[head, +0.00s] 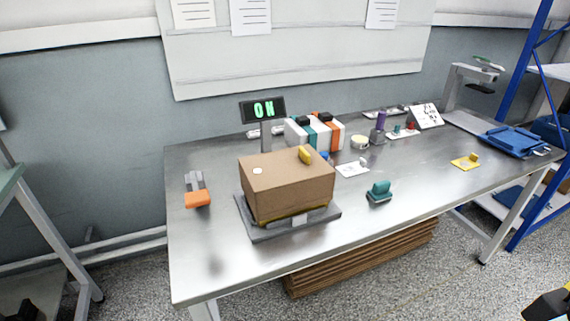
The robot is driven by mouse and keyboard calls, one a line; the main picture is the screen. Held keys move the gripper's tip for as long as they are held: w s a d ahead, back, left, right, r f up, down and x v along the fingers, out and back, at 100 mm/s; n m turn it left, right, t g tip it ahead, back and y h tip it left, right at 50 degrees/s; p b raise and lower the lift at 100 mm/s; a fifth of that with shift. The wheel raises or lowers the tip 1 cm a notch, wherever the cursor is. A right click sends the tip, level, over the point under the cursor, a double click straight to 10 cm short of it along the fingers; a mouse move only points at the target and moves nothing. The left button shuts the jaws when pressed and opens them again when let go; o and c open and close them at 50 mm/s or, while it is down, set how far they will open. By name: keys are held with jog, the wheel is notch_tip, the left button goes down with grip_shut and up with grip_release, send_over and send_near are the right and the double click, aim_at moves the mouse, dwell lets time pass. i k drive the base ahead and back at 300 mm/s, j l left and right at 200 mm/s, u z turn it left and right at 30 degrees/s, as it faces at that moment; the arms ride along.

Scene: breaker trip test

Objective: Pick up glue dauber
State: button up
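No thing in the head view can be named as the glue dauber with certainty. A purple upright handle or bottle (382,121) stands at a small dark grey holder (377,137) at the back of the steel table (420,170); it may be the dauber. A teal block-like tool (380,191) lies near the front middle, and a small yellow piece (305,155) sits on the cardboard box. No fingertips of my gripper can be made out. A black and yellow part is cut off at the bottom right corner; I cannot tell what it is.
An orange-and-grey tool (197,192) lies left, a yellow item (466,161) and blue tray (515,140) right. The table's front right is clear.

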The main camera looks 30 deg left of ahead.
aim_at(381, 116)
jog(key=u, duration=0.85)
jog(key=i+l+u, duration=0.3)
jog(key=l+u, duration=0.3)
jog(key=i+l+u, duration=0.1)
jog(key=l+u, duration=0.55)
jog(key=l, duration=0.15)
jog(key=i+l, duration=0.1)
jog(key=l, duration=0.75)
jog(key=l+u, duration=0.1)
jog(key=l, duration=0.75)
jog(key=i+l, duration=0.15)
jog(key=l, duration=0.15)
jog(key=i+l, duration=0.15)
jog(key=l, duration=0.2)
